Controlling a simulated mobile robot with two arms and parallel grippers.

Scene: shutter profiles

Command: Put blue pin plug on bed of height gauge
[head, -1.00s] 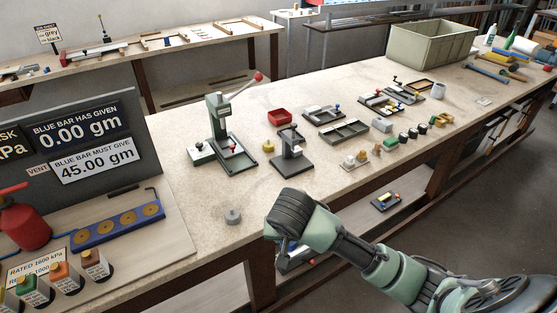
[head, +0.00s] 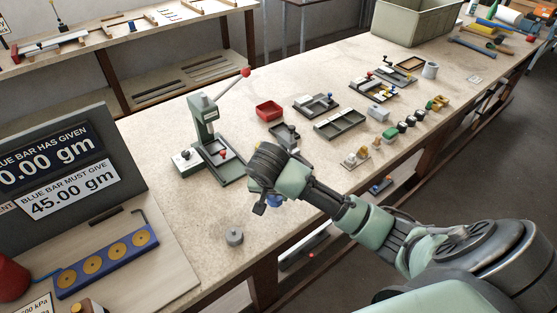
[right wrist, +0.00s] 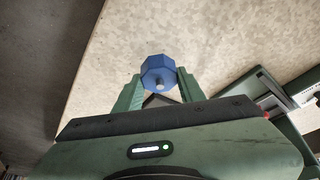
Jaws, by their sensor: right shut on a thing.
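The blue pin plug (right wrist: 158,72) is held between the two green fingers of my right gripper (right wrist: 160,88); it is a faceted blue piece with a small grey pin. In the head view the plug (head: 275,202) shows just below my right gripper (head: 268,204), above the bench near its front edge. What looks like the height gauge, a dark grey stand (head: 285,132), is behind my right wrist. Its bed is mostly hidden there. My left gripper is not in view.
A green lever press (head: 208,135) with a red knob stands left of my wrist. A red bin (head: 269,110) and grey trays (head: 341,125) lie farther back. The bench between press and cylinder is clear.

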